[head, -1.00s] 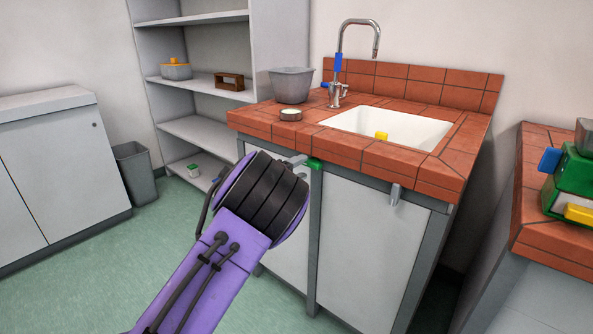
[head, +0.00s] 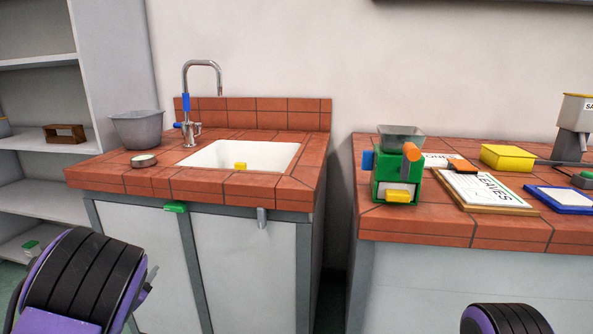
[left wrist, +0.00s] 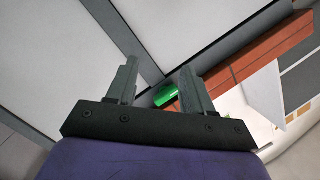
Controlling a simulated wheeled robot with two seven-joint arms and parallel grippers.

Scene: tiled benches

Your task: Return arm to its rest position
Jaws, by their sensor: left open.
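My left arm (head: 85,282) shows at the lower left of the head view, in front of the sink cabinet. Its gripper is mostly hidden behind the wrist there. In the left wrist view my left gripper (left wrist: 160,78) is open, with nothing between its two fingers. A green handle (left wrist: 166,96) shows beyond the fingers; I cannot tell how far off it is. Part of my right arm (head: 505,320) shows at the bottom right of the head view; its gripper is not seen.
A sink bench (head: 230,187) has a green handle (head: 176,207) and a grey handle (head: 262,218) at its front. A grey bowl (head: 138,129) stands on it. The right bench (head: 440,229) holds a green grinder-like device (head: 388,180) and a LEAVES board (head: 485,188). Shelves (head: 40,108) stand left.

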